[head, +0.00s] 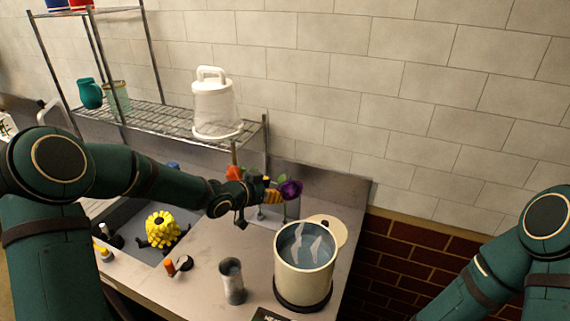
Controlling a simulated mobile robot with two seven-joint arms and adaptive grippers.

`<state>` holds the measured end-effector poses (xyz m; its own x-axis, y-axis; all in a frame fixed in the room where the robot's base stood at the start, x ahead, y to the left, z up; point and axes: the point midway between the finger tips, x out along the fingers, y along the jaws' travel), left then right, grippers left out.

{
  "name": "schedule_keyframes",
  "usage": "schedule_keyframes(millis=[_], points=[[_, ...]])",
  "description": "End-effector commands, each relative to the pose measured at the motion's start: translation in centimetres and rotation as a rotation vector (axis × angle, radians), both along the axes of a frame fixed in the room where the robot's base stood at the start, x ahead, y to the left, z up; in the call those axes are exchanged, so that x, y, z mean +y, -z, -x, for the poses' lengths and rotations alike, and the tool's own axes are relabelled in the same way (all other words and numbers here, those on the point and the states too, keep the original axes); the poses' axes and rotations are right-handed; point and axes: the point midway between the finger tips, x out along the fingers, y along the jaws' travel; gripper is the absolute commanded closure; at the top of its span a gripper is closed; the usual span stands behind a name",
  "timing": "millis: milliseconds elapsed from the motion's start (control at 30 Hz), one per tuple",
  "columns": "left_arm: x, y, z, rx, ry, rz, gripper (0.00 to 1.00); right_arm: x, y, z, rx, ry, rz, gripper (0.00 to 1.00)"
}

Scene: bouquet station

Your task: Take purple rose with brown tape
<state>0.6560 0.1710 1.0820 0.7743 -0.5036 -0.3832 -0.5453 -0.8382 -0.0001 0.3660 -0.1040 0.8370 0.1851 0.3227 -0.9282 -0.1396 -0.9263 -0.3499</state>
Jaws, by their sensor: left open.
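A purple rose (290,190) stands with other flowers at the back of the counter, in or just in front of a clear container (285,210). Orange petals (234,174) and a yellow-orange bloom (271,196) show to its left. My left gripper (254,208) is open, just left of the purple rose and close to the yellow-orange bloom. I cannot tell whether it touches a flower. The rose's stem is mostly hidden, and I cannot make out any brown tape on it. My right arm shows at the right edge, but its gripper is out of view.
A cream pot of water (303,270) stands at the counter's right end, with a grey cup (232,282) to its left. A wire shelf (165,120) holding a white lidded container (215,105) overhangs the back.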

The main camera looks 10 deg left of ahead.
Motion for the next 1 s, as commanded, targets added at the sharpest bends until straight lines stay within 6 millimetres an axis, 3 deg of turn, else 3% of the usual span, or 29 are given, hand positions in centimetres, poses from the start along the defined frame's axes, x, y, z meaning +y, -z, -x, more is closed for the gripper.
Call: schedule_keyframes(millis=[400, 767, 900, 1000], points=[[-2.1, 1.6, -3.9, 0.001, 0.0, 0.001, 0.5, 0.0, 0.3, 0.0, 0.0, 0.0, 0.0, 0.53], [-2.5, 1.9, -4.5, 0.0, -0.001, 0.0, 0.48, 0.0, 0.3, 0.0, 0.0, 0.0, 0.001, 0.53], [-2.5, 1.9, -4.5, 0.0, -0.001, 0.0, 0.97, 0.0, 0.3, 0.0, 0.0, 0.0, 0.0, 0.53], [-2.5, 1.9, -4.5, 0.0, -0.001, 0.0, 1.0, 0.0, 0.3, 0.0, 0.0, 0.0, 0.0, 0.53]])
